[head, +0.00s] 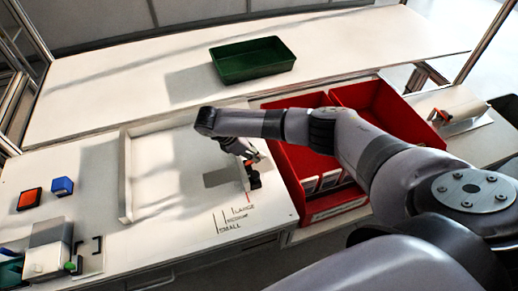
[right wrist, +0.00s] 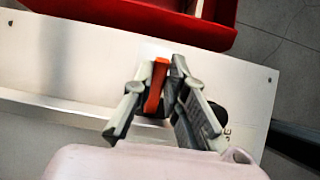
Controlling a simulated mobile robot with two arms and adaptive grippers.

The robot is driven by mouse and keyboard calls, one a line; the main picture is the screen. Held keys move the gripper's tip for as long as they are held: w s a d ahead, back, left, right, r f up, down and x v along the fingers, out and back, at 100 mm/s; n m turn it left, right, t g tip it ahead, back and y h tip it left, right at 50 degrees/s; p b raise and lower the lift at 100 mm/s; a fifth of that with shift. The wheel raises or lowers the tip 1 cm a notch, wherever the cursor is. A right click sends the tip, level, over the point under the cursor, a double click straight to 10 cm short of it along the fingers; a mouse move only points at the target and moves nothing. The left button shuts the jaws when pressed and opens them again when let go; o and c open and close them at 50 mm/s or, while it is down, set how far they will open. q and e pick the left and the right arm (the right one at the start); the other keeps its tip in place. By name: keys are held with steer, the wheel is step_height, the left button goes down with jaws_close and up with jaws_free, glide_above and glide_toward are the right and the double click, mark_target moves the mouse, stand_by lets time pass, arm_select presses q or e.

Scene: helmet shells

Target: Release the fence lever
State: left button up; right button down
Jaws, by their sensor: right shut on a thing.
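My right gripper (head: 251,164) reaches down over the white worktop, beside the printed size marks. In the right wrist view its two fingers (right wrist: 164,85) are closed around the orange fence lever (right wrist: 155,86), which stands up between them. The lever's lower end is hidden by the fingers. In the head view the lever is mostly hidden by the gripper; a black part (head: 254,182) shows just below the fingers. A pale fence strip (right wrist: 70,105) runs across the right wrist view beneath the gripper. My left gripper is not in view.
Two red bins (head: 325,213) stand right of the gripper, close to my right arm. Size marks (head: 237,219) read small, medium and large. A green tray (head: 252,60) sits at the back.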

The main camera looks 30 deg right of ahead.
mark_target(246, 164)
steer(key=shift+w+a+h+b, duration=0.1)
steer(key=shift+a+h+b, duration=0.4)
steer(key=shift+h, duration=0.4)
steer(key=shift+w+a+g+h+b, duration=0.1)
steer(key=shift+a+g+h+b, duration=0.2)
steer(key=shift+g+h, duration=0.15)
steer(key=shift+a+r+h+b, duration=0.2)
steer(key=shift+a+h+b, duration=0.25)
steer(key=shift+h, duration=0.5)
steer(key=shift+w+a+g+h+b, duration=0.15)
steer(key=shift+a+g+h+b, duration=0.15)
steer(key=shift+h+b, duration=0.35)
steer(key=h+b, duration=0.1)
steer(key=b, duration=0.1)
steer(key=a+h+b, duration=0.1)
steer(key=b, duration=0.2)
steer(key=shift+w+a+f+g+h, duration=0.1)
steer(key=shift+w+f+g+h, duration=0.05)
steer(key=shift+f+g+h, duration=0.15)
steer(key=shift+a+r+h+b, duration=0.1)
steer(key=shift+r+h+b, duration=0.25)
steer(key=shift+b, duration=0.2)
steer(key=c, duration=1.6)
jaws_free()
